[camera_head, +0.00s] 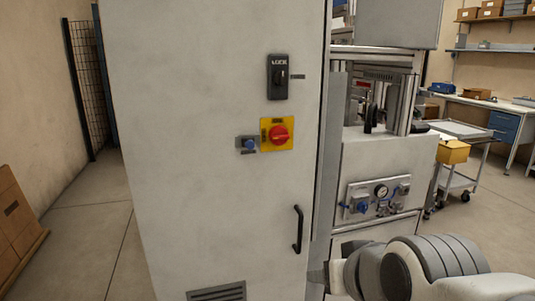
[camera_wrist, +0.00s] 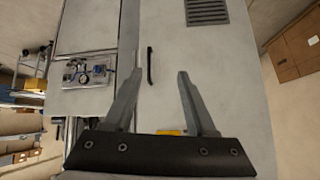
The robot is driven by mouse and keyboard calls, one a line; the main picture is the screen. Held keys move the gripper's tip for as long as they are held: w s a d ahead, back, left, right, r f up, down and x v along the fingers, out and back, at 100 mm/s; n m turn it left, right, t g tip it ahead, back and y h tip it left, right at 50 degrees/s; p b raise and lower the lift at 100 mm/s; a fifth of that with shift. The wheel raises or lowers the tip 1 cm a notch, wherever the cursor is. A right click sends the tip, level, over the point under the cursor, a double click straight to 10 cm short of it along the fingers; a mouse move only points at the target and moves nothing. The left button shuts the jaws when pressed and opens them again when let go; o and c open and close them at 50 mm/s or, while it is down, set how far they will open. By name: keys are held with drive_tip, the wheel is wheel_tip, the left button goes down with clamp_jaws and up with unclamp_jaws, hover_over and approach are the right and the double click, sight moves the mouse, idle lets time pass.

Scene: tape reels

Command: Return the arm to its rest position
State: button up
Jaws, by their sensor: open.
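My arm (camera_head: 430,270) reaches in from the lower right in the head view, bent low in front of the machine. The tip of my gripper (camera_head: 318,276) is partly visible there, close to the cabinet's right edge. In the wrist view my gripper (camera_wrist: 160,75) shows two grey fingers spread apart with nothing between them. The grey cabinet (camera_head: 200,130) lies beyond the fingers. Its black door handle (camera_head: 298,229) also shows in the wrist view (camera_wrist: 150,66), behind the gap between the fingers and apart from them.
The cabinet carries a black lock (camera_head: 278,77), a red knob on a yellow plate (camera_head: 278,134) and a vent (camera_head: 217,292). A machine with a gauge panel (camera_head: 376,197) stands right of it. A cart (camera_head: 462,180) and workbench (camera_head: 500,108) stand farther back. Cardboard boxes (camera_head: 16,215) stand at left.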

drive_tip(key=s+d+f+g+h+p, duration=0.1)
drive_tip(key=s+d+g+h+p, duration=0.2)
drive_tip(key=s, duration=0.4)
wheel_tip(320, 180, up, 10)
drive_tip(key=d+y+p, duration=0.1)
drive_tip(key=p, duration=0.8)
drive_tip(key=shift+r+m, duration=0.2)
drive_tip(key=shift+m, duration=0.1)
drive_tip(key=shift+w, duration=0.1)
idle(1.5)
